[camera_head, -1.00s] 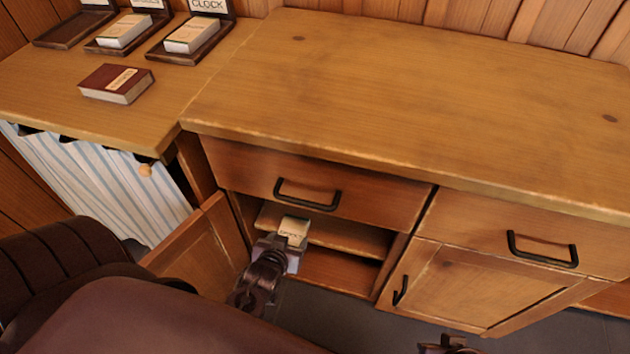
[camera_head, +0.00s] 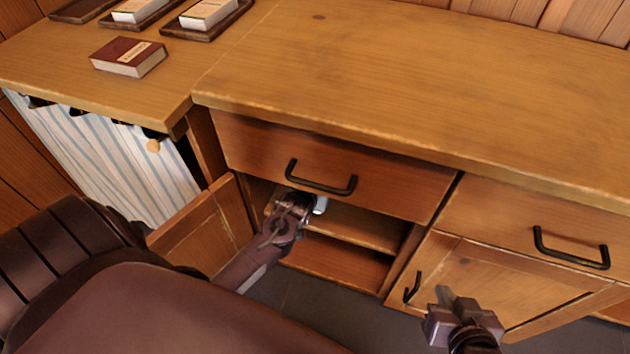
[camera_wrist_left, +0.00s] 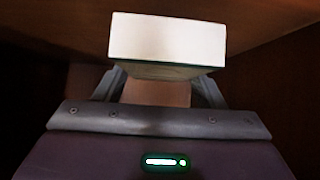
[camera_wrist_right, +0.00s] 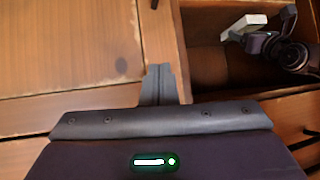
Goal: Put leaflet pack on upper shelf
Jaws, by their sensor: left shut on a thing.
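The leaflet pack (camera_wrist_left: 168,40) is a pale block between the fingers of my left gripper (camera_wrist_left: 162,82). In the head view only a bit of the pack (camera_head: 320,205) shows past my left gripper (camera_head: 302,203), inside the open cupboard under the drawer. It sits over the left part of the upper shelf (camera_head: 368,229); I cannot tell whether it touches the board. The right wrist view also shows the pack (camera_wrist_right: 243,27) in the left gripper (camera_wrist_right: 268,41). My right gripper (camera_head: 447,308) is in front of the closed right door, its fingers together and empty.
The left cupboard door (camera_head: 208,228) stands open beside my left arm. A drawer (camera_head: 325,168) with a black handle is just above the opening. A lower compartment (camera_head: 335,265) looks empty. On the counter lie a dark red pack (camera_head: 128,58) and trays with pale packs (camera_head: 208,14).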

